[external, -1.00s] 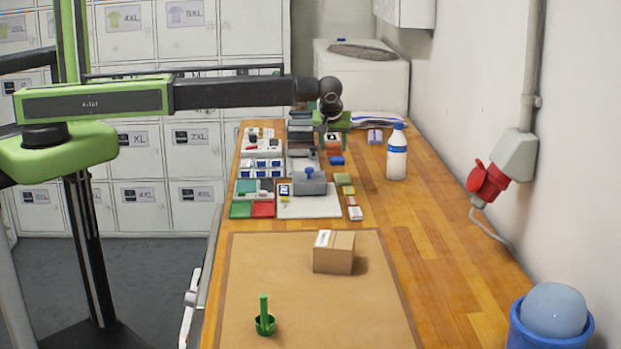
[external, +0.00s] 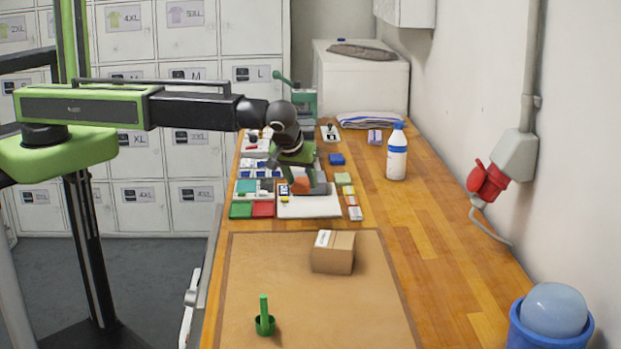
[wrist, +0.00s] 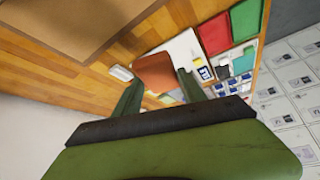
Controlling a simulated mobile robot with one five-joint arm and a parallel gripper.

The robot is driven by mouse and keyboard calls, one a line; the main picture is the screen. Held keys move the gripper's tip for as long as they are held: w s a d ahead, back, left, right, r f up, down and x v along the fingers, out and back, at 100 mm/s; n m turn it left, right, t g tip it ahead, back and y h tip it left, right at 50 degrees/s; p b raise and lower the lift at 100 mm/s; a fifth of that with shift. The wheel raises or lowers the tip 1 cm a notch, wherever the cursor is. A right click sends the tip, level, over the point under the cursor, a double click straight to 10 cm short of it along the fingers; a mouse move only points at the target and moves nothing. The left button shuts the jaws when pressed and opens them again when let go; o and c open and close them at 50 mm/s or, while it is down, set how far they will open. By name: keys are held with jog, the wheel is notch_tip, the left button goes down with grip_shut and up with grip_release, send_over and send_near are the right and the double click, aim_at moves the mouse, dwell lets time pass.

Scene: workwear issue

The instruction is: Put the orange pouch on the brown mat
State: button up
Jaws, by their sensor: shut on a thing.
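The orange pouch (external: 300,186) is held in my gripper (external: 297,180), above the white board in the external view. In the wrist view the pouch (wrist: 155,72) shows as a dull orange patch between the two green fingers of my gripper (wrist: 158,88). The fingers are shut on it, and the arm partly hides it in the external view. The brown mat (external: 320,310) is a large tan sheet with a darker border at the front of the bench. It shows at the upper left of the wrist view (wrist: 60,20). My gripper is beyond its far edge.
A cardboard box (external: 333,252) stands on the mat's far right part, and a green cup with an upright handle (external: 265,324) on its near left. The white board (external: 325,207) and several small items lie behind the mat. A white bottle (external: 397,155) stands right.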

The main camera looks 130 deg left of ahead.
jog(key=w+d+m+t, duration=0.1)
jog(key=w+d+m, duration=0.15)
jog(key=d, duration=1.05)
jog(key=w+d+m+t, duration=0.15)
jog(key=w+d, duration=0.25)
jog(key=d, duration=0.9)
jog(key=w+d+m+t, duration=0.1)
jog(key=w+d+m, duration=0.15)
jog(key=d, duration=1.05)
jog(key=b, duration=0.7)
send_over(270, 284)
jog(key=d, duration=0.2)
jog(key=f, duration=0.6)
jog(key=shift+s+f, duration=0.2)
jog(key=shift+f, duration=0.15)
notch_tip(270, 284, down, 4)
jog(key=b, duration=0.4)
jog(key=shift+f, duration=0.2)
jog(key=shift+r, duration=0.25)
jog(key=shift+f, duration=0.2)
jog(key=o, duration=1.5)
